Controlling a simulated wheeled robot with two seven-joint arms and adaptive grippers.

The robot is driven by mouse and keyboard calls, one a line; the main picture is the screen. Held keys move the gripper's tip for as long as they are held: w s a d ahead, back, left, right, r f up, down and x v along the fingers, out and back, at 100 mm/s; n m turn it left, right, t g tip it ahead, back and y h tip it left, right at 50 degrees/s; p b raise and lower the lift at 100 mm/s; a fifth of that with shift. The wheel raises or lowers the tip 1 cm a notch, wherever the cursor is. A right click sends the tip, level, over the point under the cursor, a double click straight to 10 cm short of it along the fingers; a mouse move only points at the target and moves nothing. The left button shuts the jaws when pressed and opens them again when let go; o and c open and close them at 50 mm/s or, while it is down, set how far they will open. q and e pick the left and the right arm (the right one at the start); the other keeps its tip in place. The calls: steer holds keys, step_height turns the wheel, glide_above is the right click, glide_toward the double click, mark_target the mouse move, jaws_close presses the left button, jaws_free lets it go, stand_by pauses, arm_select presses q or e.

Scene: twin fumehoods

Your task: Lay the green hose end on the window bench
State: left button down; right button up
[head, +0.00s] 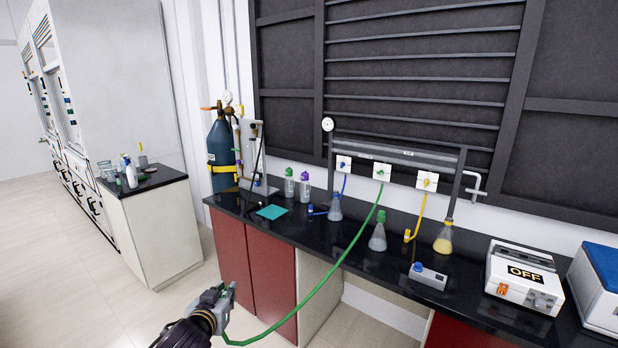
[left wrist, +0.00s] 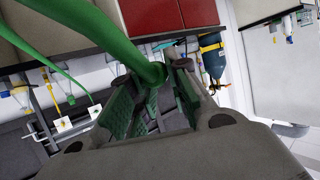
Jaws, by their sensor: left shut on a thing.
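The green hose (head: 331,271) runs from the green valve on the wall panel, over the front edge of the window bench (head: 300,234), and down to my left gripper (head: 226,292). The bench has a black top and red doors. My left gripper is in front of the bench and below its top, shut on the green hose. In the left wrist view, the hose (left wrist: 113,48) lies between the fingers of the left gripper (left wrist: 157,84); the hose's very tip is hard to make out. My right gripper is not in view.
On the bench, a teal mat (head: 272,212) lies at the left, with capped bottles (head: 304,187) behind it. A green-topped flask (head: 378,238), a yellow-liquid flask (head: 443,241) and a small grey device (head: 428,276) stand to the right. A gas cylinder (head: 221,150) is at the far left end.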

arm_select(q)
steer(key=s+f, duration=0.4)
steer(key=f, duration=0.3)
steer(key=shift+s+d+f, duration=0.15)
steer(key=shift+f, duration=0.15)
steer(key=s+f, duration=0.4)
steer(key=f, duration=0.2)
steer(key=shift+s, duration=0.35)
stand_by(1.1)
steer(key=shift+r, duration=0.2)
stand_by(1.6)
steer(key=d+r+m+g+h, duration=0.1)
steer(key=d+r+m+h, duration=0.3)
steer(key=d+r, duration=0.3)
steer(key=s+d+r+m+g+h, duration=0.1)
steer(key=d+r+m+h, duration=0.3)
steer(key=d+r, duration=0.4)
steer(key=shift+r+g+h, duration=0.4)
steer(key=shift+r+g, duration=0.2)
steer(key=shift+r, duration=2.6)
